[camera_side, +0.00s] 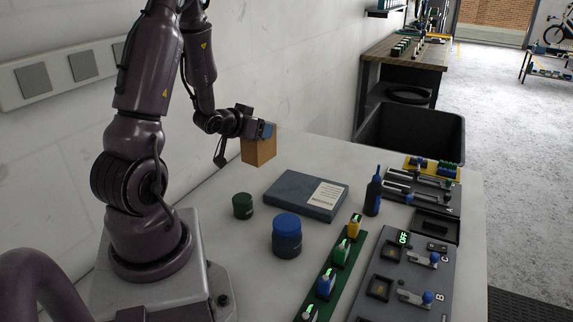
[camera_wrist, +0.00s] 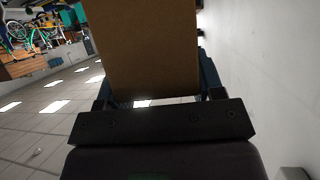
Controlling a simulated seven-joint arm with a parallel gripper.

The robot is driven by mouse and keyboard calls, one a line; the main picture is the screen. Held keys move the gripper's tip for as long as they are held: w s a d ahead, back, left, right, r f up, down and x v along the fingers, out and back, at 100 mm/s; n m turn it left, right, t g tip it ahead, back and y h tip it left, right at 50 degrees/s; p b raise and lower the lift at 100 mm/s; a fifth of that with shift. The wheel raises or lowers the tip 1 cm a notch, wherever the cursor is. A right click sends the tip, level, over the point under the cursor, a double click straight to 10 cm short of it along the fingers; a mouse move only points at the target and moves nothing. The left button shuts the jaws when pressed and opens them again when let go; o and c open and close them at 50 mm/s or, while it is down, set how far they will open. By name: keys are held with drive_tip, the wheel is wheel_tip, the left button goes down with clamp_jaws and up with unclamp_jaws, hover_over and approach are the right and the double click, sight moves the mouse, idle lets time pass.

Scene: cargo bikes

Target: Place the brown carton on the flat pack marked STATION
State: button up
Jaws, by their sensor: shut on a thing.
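The brown carton (camera_side: 260,152) is held in my gripper (camera_side: 264,131), which is shut on it near its top. The carton looks upright and appears raised over the back of the table, behind the flat pack. In the wrist view the carton (camera_wrist: 147,45) fills the upper middle between the fingers. The flat pack (camera_side: 290,192) is a blue-grey slab lying flat on the table with a white label on top. Its lettering is too small to read. Its top is bare, and the carton is apart from it.
A green tub (camera_side: 243,206) and a blue-lidded jar (camera_side: 287,236) stand in front of the flat pack. A dark blue bottle (camera_side: 373,194) stands to its right. A green strip (camera_side: 322,288) with several small bottles and a switch panel (camera_side: 385,290) lie front right. A black bin (camera_side: 425,130) stands behind.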

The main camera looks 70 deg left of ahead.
drive_tip(key=w+d+m+t+h, duration=0.2)
drive_tip(key=w+d+m+h, duration=0.15)
drive_tip(key=w, duration=0.25)
drive_tip(key=w+d+m+t+h, duration=0.1)
drive_tip(key=w+d+m+h, duration=0.1)
drive_tip(key=w+m+h, duration=0.3)
drive_tip(key=shift+n+y, duration=0.35)
drive_tip(key=shift+n, duration=0.2)
drive_tip(key=shift+w+f, duration=0.15)
drive_tip(key=shift+f, duration=2)
drive_tip(key=shift+w+f, duration=0.1)
drive_tip(key=shift+f, duration=2)
drive_tip(key=shift+f, duration=0.2)
drive_tip(key=o, duration=1.1)
drive_tip(key=shift+c, duration=0.2)
